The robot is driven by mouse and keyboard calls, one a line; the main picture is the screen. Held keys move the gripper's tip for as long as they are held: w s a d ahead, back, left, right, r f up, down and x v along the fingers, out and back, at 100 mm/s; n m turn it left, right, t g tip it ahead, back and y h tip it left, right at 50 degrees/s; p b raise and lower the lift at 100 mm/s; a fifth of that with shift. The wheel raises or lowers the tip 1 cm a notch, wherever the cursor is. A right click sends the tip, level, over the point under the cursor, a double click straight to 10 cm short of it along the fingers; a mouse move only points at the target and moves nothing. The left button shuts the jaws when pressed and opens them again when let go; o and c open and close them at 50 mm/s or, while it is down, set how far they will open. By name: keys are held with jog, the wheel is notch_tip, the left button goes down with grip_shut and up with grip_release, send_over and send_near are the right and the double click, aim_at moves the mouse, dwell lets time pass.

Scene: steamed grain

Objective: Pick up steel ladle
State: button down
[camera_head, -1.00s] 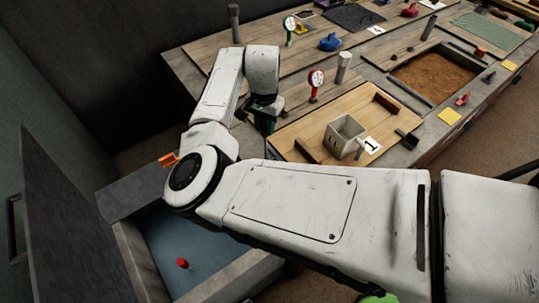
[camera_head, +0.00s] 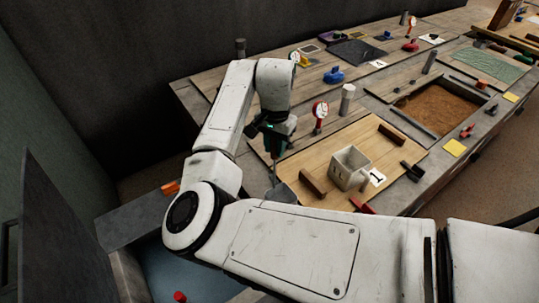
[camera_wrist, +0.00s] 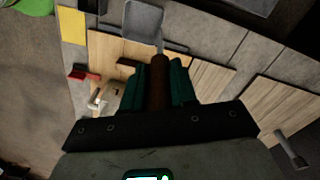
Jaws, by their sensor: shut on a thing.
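The steel ladle (camera_wrist: 143,24) has a grey scoop-like head and a dark brown handle (camera_wrist: 157,82). In the wrist view, the green-padded fingers of my gripper (camera_wrist: 158,86) are shut on the handle, and the head extends beyond them. In the head view, my gripper (camera_head: 277,140) points down at the left of the pale wooden board. The ladle's grey head (camera_head: 281,193) hangs below it, partly hidden by my forearm. I cannot tell its exact height over the bench.
A white square container (camera_head: 349,167) stands on the wooden board (camera_head: 345,133), between dark wooden blocks. A red dial gauge (camera_head: 319,112) and a grey cylinder (camera_head: 347,98) stand behind. A tray of brown grain (camera_head: 441,105) is at right. A blue-floored bin (camera_head: 165,270) is lower left.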

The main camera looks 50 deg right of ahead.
jog(key=s+d+r, duration=0.1)
jog(key=s+r, duration=0.7)
jog(key=s, duration=0.4)
jog(key=shift+d+b, duration=0.4)
jog(key=shift+b, duration=0.05)
jog(key=shift+s, duration=0.1)
jog(key=c, duration=1.4)
grip_release()
jog(key=shift+c, duration=0.2)
grip_shut()
